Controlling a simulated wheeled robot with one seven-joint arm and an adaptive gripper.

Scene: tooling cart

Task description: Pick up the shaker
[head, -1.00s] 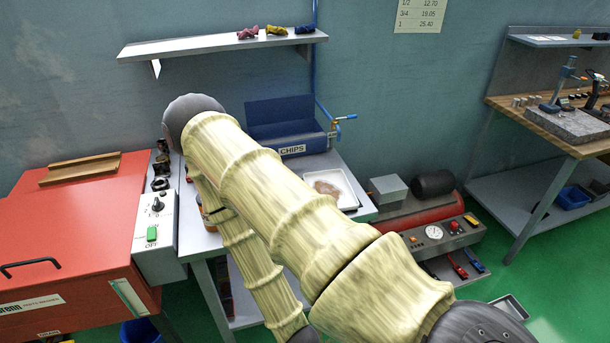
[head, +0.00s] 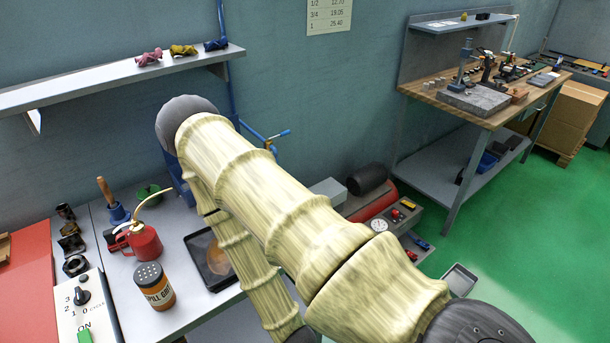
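The shaker (head: 155,287) is an orange can with a dark perforated lid and a pale label reading in part "SPILL". It stands upright on the grey cart top, at the lower left of the head view. Its top and front are clear to see. My arm crosses the middle of the view to the right of the shaker, apart from it in the picture. My gripper is not in view, so I cannot see its fingers or anything in them.
A red oil can (head: 140,241) with a long spout stands just behind the shaker. A black tray (head: 208,262) lies to its right, partly behind my arm. A switch box (head: 85,308) is at its left. A wall shelf (head: 120,78) hangs above. Green floor (head: 540,230) is open at right.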

